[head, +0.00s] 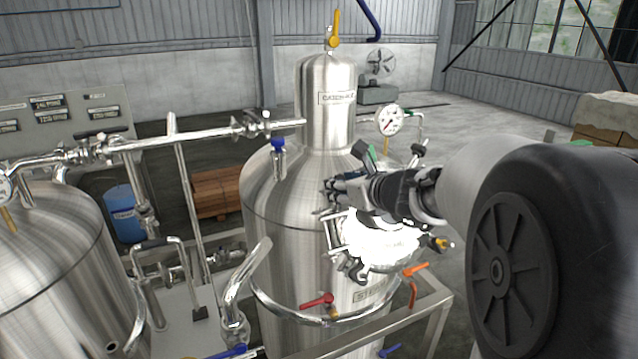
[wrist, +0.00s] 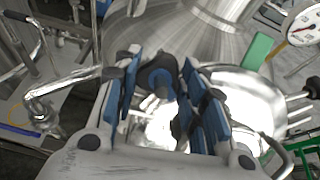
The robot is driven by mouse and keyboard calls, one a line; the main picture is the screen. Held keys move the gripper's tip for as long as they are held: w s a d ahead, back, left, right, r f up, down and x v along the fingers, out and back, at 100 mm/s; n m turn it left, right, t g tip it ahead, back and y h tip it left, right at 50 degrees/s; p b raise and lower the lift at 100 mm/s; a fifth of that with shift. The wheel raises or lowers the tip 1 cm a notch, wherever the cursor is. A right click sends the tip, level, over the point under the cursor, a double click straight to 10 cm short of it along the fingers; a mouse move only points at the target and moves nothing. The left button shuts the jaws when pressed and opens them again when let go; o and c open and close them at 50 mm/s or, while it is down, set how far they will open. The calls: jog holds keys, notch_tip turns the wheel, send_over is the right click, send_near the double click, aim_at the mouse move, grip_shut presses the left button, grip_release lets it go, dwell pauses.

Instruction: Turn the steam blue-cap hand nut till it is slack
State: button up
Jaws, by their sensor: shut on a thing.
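The hand nut with a blue cap (wrist: 160,80) shows in the wrist view as a dark lobed knob with a blue centre. It sits between the blue-padded fingers of my gripper (wrist: 167,98), at the rim of a bright round cover. My gripper is shut on this nut. In the head view my gripper (head: 330,195) reaches from the right to the upper left of the shiny round cover (head: 375,243) on the steel tank (head: 290,215). The nut itself is hidden there by the fingers. A label beginning "STE" (head: 368,294) is below the cover.
Another nut with a yellow cap (head: 440,243) is at the cover's right. A pressure gauge (head: 390,120) stands behind my arm. Red (head: 318,301) and orange (head: 414,270) handles sit below the cover. A metal frame rail (head: 415,312) runs in front of the tank.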

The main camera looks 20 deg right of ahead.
jog(key=shift+c, duration=1.1)
jog(key=shift+n+b, duration=0.35)
jog(key=shift+n, duration=0.05)
jog(key=n+b, duration=0.3)
jog(key=n, duration=0.2)
jog(key=shift+d+y, duration=0.1)
jog(key=shift+y, duration=0.3)
jog(key=n+g+y+b, duration=0.1)
jog(key=n+b, duration=0.2)
jog(key=n, duration=0.4)
jog(key=shift+b, duration=0.3)
jog(key=n+g+b, duration=0.1)
jog(key=n+b, duration=0.1)
jog(key=n, duration=0.3)
jog(key=n+g+b, duration=0.1)
jog(key=n, duration=0.5)
jog(key=shift+r+b, duration=0.15)
jog(key=shift+b, duration=0.2)
jog(key=o, duration=1.1)
